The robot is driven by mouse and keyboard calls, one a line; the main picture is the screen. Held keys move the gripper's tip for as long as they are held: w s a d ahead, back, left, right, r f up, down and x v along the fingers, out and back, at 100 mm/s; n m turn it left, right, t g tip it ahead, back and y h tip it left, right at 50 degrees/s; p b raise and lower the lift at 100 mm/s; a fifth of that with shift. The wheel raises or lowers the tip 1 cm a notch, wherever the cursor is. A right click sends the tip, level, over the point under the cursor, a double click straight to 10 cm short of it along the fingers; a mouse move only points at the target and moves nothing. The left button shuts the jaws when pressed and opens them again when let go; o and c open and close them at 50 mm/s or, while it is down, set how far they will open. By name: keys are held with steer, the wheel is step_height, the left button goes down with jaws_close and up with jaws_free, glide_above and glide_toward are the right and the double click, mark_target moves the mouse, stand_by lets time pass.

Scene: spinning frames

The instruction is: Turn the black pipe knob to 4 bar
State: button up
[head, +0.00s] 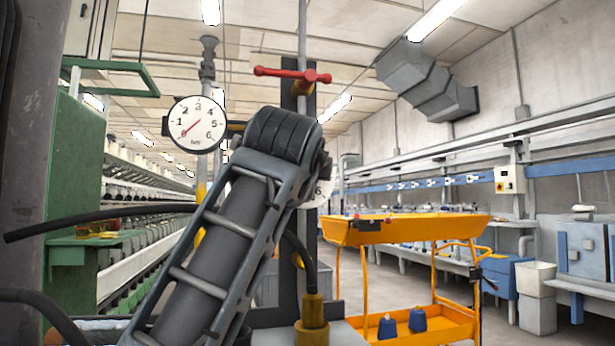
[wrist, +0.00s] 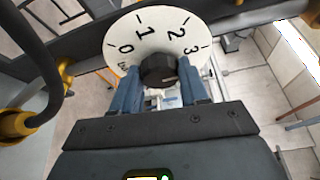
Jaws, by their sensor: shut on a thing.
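The black pipe knob (wrist: 158,71) sits at the middle of a white dial (wrist: 150,33) with black numbers; 0, 1, 2 and 3 show in the wrist view. My gripper (wrist: 159,80) has its blue fingers on both sides of the knob and is shut on it. Which number the knob points at, I cannot tell. In the head view my arm hides the knob and gripper; only an edge of the dial (head: 322,192) shows. A round white gauge (head: 198,124), marked 0 to 6, hangs at upper left with its red needle near 0.
A red valve handle (head: 292,74) is on the pipe above my arm. A yellow cart (head: 413,231) with blue cones stands to the right. A black hose (head: 100,213) runs at the left, beside a green machine (head: 73,170). The aisle floor at right looks clear.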

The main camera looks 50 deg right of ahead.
steer(key=shift+s+d+m+y+p, duration=0.1)
steer(key=shift+m+y+p, duration=0.7)
steer(key=shift+m, duration=0.95)
steer(key=shift+d+m+y+p, duration=0.1)
steer(key=shift+m+y+p, duration=0.7)
steer(key=shift+m, duration=0.95)
steer(key=o, duration=1.1)
steer(key=shift+c, duration=0.2)
steer(key=shift+a+r, duration=0.1)
steer(key=v, duration=0.7)
steer(key=shift+s+a+r, duration=0.2)
steer(key=shift+s+r, duration=0.05)
